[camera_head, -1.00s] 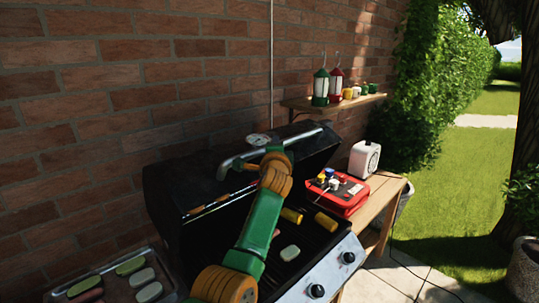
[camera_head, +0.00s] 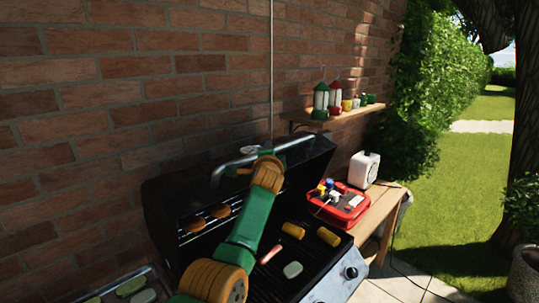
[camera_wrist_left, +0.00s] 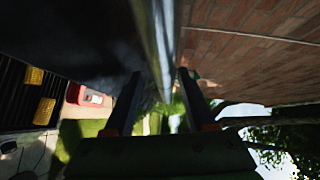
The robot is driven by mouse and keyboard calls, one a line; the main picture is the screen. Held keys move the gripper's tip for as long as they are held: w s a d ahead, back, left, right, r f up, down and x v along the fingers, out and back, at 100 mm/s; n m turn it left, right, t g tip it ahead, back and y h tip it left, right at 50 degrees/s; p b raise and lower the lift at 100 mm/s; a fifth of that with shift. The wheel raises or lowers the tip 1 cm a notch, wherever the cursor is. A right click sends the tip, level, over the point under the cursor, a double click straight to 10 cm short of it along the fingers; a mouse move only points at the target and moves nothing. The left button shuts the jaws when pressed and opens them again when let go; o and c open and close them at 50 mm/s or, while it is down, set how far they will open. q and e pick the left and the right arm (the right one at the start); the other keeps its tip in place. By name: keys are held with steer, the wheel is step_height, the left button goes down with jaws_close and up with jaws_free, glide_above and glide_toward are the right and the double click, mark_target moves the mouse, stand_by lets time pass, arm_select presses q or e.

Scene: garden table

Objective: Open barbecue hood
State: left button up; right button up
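The barbecue (camera_head: 345,262) stands against the brick wall with its black hood (camera_head: 310,160) raised, showing the grill and an upper rack inside. The hood's silver bar handle (camera_head: 228,163) runs along its upper front; it also shows in the left wrist view (camera_wrist_left: 160,35). My left gripper (camera_head: 266,152) is at the middle of this handle, with its fingers mostly hidden by my wrist. In the left wrist view, the fingers (camera_wrist_left: 160,72) are spread, with the bar running between them and a gap on the left side. My right gripper is not in view.
Sausages, corn pieces (camera_head: 328,237) and a pale patty (camera_head: 293,270) lie on the grill; brown patties (camera_head: 194,224) lie on the upper rack. A red case (camera_head: 340,209) and white box (camera_head: 364,168) stand on the wooden side table. A lantern shelf (camera_head: 340,118) is on the wall.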

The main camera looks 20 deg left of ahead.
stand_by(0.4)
arm_select(q)
steer(key=shift+s+d+f+b, duration=0.15)
steer(key=shift+s+b, duration=0.15)
steer(key=shift+b, duration=0.4)
steer(key=b+v, duration=0.4)
steer(key=v, duration=0.2)
steer(key=shift+s+r, duration=0.15)
steer(key=shift+r, duration=0.1)
